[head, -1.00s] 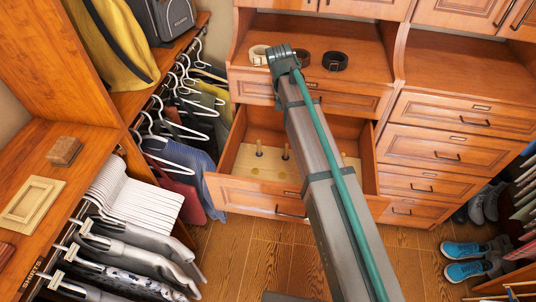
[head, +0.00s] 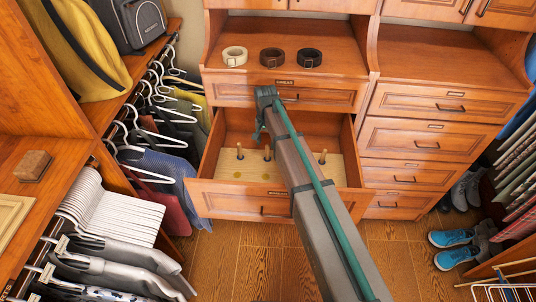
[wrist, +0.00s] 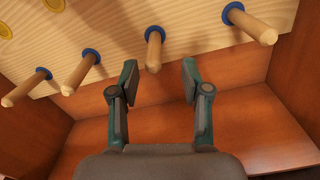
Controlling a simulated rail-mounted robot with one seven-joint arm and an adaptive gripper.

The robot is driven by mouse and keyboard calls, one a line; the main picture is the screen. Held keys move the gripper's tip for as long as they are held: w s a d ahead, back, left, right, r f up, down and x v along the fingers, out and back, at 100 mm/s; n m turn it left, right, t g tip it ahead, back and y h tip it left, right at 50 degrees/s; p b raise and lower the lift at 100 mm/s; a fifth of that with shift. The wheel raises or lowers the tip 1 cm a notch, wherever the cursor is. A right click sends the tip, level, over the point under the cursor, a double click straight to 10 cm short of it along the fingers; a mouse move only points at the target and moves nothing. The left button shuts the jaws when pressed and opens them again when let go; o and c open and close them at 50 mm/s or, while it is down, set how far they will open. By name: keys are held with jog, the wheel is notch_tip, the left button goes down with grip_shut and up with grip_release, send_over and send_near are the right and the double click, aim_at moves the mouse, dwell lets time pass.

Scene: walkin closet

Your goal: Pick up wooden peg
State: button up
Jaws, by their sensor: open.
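Several wooden pegs stand in a light wooden board (head: 233,168) inside the open drawer (head: 238,198). In the head view I see a left peg (head: 240,150), a middle peg (head: 268,153) and a right peg (head: 323,156); my arm hides part of the board. In the wrist view the pegs have blue rings at their bases: two at left, one near centre (wrist: 154,50) and one at right (wrist: 250,25). My gripper (wrist: 160,78) is open and empty. The centre peg lies just beyond the gap between its fingertips, not clearly between them.
The drawer's walls (wrist: 295,90) are close around my gripper. Belts (head: 272,57) lie on the shelf above. Hanging clothes (head: 110,210) fill the left side. Blue shoes (head: 455,248) are on the floor at right.

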aim_at(268, 150)
jog(key=shift+s+d+f+p, duration=0.15)
jog(key=shift+f+p, duration=0.45)
jog(key=shift+f, duration=0.8)
jog(key=shift+s+d+f+p, duration=0.15)
jog(key=shift+f+p, duration=0.4)
jog(key=shift+f, duration=0.8)
jog(key=shift+w, duration=0.1)
grip_shut()
